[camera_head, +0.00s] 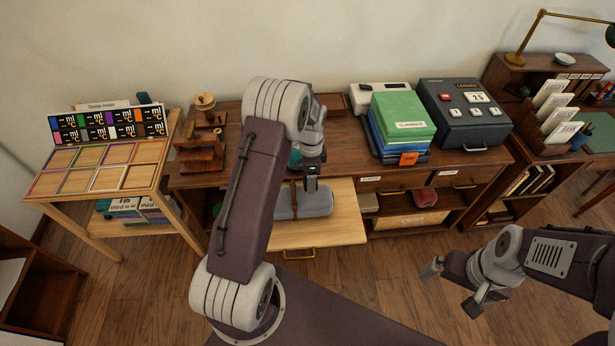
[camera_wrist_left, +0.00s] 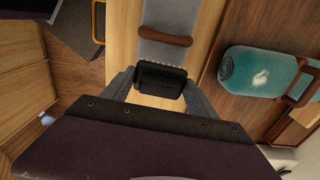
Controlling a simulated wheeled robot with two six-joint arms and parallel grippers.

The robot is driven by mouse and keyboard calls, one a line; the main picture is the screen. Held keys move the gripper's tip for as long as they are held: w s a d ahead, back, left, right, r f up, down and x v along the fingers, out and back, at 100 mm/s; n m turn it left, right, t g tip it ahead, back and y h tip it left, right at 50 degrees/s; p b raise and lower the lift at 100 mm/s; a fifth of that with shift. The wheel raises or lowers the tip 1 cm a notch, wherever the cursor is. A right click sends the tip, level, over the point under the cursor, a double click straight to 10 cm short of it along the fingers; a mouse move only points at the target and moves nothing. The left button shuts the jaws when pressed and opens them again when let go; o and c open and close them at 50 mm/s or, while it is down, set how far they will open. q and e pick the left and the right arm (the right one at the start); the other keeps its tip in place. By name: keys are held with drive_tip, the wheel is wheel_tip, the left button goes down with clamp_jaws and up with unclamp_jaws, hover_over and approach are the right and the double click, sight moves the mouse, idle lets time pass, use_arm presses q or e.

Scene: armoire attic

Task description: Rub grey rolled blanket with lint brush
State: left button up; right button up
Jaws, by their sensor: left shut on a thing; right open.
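My left gripper (camera_head: 311,183) is over the blanket in the head view. In the left wrist view it is shut on a black block with a bristled edge, the lint brush (camera_wrist_left: 160,78), close to the blanket's end; I cannot tell if they touch. My right gripper (camera_head: 456,288) is open and empty over the floor at the right.
A teal roll with a brown strap (camera_wrist_left: 258,72) lies on the desk (camera_head: 345,137) beside the drawer. Green and blue boxes (camera_head: 402,122) and a dark machine (camera_head: 464,112) stand on the desk to the right. A sorting stand (camera_head: 98,170) is at the left.

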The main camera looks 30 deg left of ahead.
use_arm(q)
drive_tip(key=shift+r+p, duration=0.75)
drive_tip(key=shift+r, duration=0.5)
use_arm(e)
drive_tip(key=shift+s+a+r, duration=0.1)
drive_tip(key=shift+a+r, duration=0.15)
drive_tip(key=shift+r, duration=0.3)
drive_tip(key=shift+a+r, duration=0.25)
drive_tip(key=shift+r, duration=0.25)
